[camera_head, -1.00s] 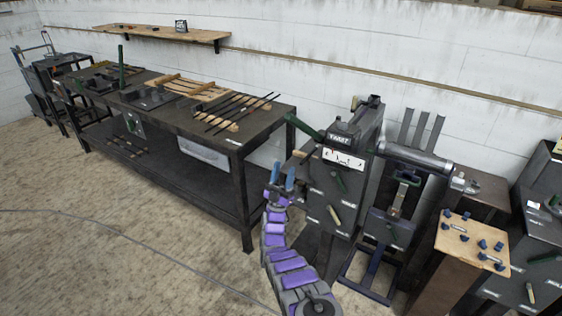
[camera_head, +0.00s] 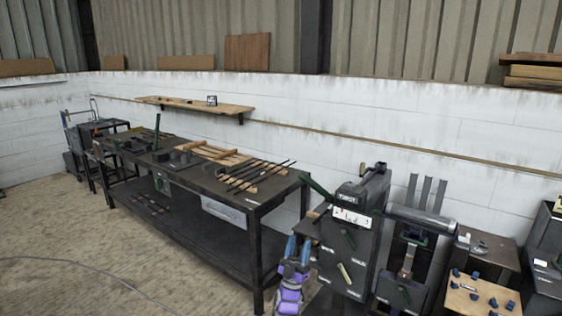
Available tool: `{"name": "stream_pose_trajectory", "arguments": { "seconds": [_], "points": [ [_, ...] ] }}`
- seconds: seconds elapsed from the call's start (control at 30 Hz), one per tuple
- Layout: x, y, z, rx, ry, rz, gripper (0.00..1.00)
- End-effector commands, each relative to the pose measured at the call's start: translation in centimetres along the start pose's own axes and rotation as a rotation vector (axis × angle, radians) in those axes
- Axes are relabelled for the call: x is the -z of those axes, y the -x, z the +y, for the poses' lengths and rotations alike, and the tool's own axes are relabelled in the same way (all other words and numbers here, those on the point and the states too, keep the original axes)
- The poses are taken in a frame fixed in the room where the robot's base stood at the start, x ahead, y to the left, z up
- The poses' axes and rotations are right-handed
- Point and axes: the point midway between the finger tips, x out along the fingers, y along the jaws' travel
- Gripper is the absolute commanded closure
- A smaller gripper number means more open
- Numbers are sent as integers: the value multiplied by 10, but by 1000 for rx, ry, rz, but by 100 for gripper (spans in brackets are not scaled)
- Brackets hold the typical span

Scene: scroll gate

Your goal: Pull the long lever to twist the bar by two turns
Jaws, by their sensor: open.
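A dark grey machine with a label plate (camera_head: 349,196) stands right of the long bench. A green lever (camera_head: 316,186) sticks out from its upper left side. Another green lever (camera_head: 157,132) stands upright at the left part of the bench. I cannot tell which one is the long lever. Several thin dark bars (camera_head: 262,172) lie on the bench's right part, and no twisted bar can be made out. My gripper (camera_head: 298,249), with two blue fingers, is open and empty. It shows low in the picture, just left of the machine and below its green lever.
The long dark bench (camera_head: 257,207) runs along the wall to the left. A stand with a grey cylinder (camera_head: 422,217) and a wooden-topped block (camera_head: 480,295) are on the right. The floor (camera_head: 100,255) in front of the bench is clear except for a thin cable.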

Motion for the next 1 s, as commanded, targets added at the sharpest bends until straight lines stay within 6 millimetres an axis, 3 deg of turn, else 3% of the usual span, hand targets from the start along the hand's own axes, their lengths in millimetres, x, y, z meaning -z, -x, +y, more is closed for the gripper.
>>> {"name": "stream_pose_trajectory", "arguments": {
  "seconds": [0.47, 0.73, 1.0],
  "points": [
    [-27, -62, -38, 164, -52, -183, 51],
    [-46, -116, -65, 338, -103, -411, 51],
    [-50, -141, -73, 506, -141, -674, 51]
  ]
}}
